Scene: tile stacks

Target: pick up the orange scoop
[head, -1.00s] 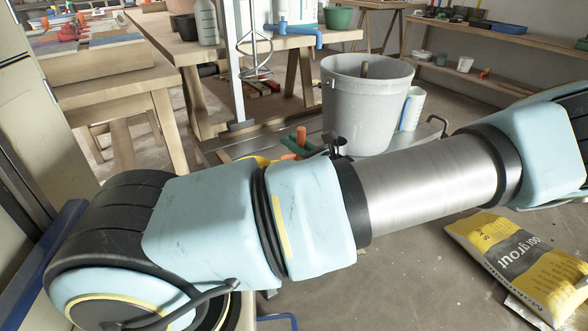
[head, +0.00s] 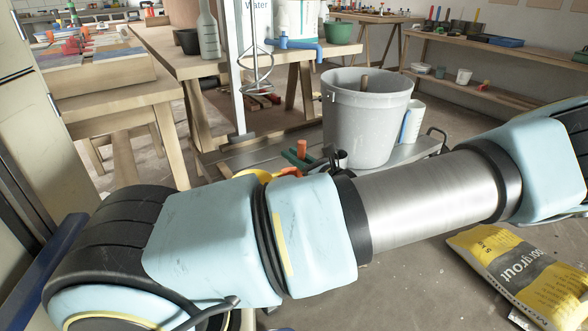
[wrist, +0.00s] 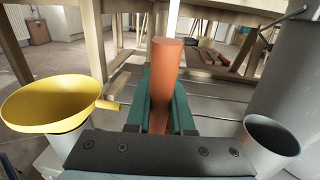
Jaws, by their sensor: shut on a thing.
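The orange scoop (wrist: 165,62) shows in the wrist view as an upright orange cylinder, probably its handle. My gripper (wrist: 161,95) has its two green fingers shut on it, one on each side.
A yellow funnel (wrist: 50,103) stands close on the left, a grey cup (wrist: 271,137) close on the right. The large grey bucket (head: 366,115) and a white jug (head: 411,118) stand behind. Wooden tables (head: 150,97) are further back. A grout bag (head: 515,270) lies on the floor.

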